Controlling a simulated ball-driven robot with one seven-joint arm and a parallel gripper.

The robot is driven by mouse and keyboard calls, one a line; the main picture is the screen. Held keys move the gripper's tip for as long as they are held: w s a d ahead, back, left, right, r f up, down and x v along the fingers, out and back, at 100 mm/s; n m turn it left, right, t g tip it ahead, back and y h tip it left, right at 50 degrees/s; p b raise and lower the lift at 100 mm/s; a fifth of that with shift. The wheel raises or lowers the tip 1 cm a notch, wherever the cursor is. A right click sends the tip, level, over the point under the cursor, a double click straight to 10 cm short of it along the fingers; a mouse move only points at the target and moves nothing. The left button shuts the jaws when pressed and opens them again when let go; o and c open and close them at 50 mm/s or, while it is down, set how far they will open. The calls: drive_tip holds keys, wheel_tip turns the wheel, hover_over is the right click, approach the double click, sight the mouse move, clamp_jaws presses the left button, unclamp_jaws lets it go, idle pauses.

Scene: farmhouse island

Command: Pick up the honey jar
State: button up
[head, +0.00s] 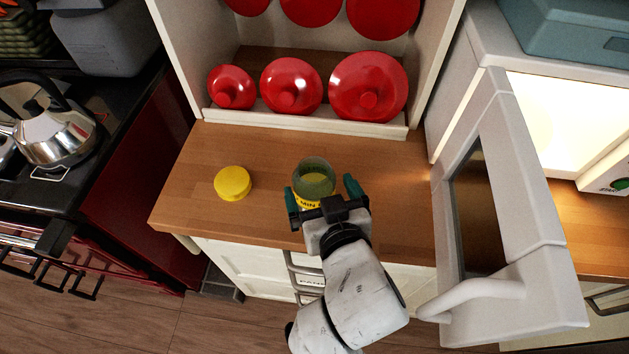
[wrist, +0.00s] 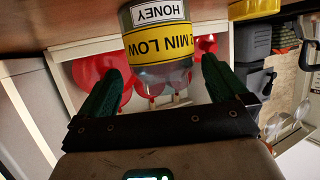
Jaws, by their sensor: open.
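The honey jar (head: 314,176) is a clear greenish glass jar with a yellow band, standing upright on the wooden counter, and its top looks open. In the wrist view the jar (wrist: 160,75) shows a white label reading HONEY and a yellow band reading MIN LOW. My gripper (head: 322,192) is open, with its green fingers on either side of the jar's near part. In the wrist view the gripper (wrist: 157,85) has a finger to each side of the jar, with gaps visible. A yellow lid (head: 232,183) lies on the counter to the left of the jar.
Red lidded pots or plates (head: 291,86) stand on a rack behind the counter (head: 270,150). An open white appliance door (head: 500,200) stands close on the right. A kettle (head: 48,120) sits on the stove at left. The counter around the jar is mostly clear.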

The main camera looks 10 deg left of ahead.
drive_tip(key=shift+f+p+x, duration=0.25)
drive_tip(key=shift+p+x, duration=0.1)
drive_tip(key=shift+x, duration=1.9)
drive_tip(key=shift+s, duration=0.1)
drive_tip(key=shift+c, duration=0.3)
drive_tip(key=c, duration=1.1)
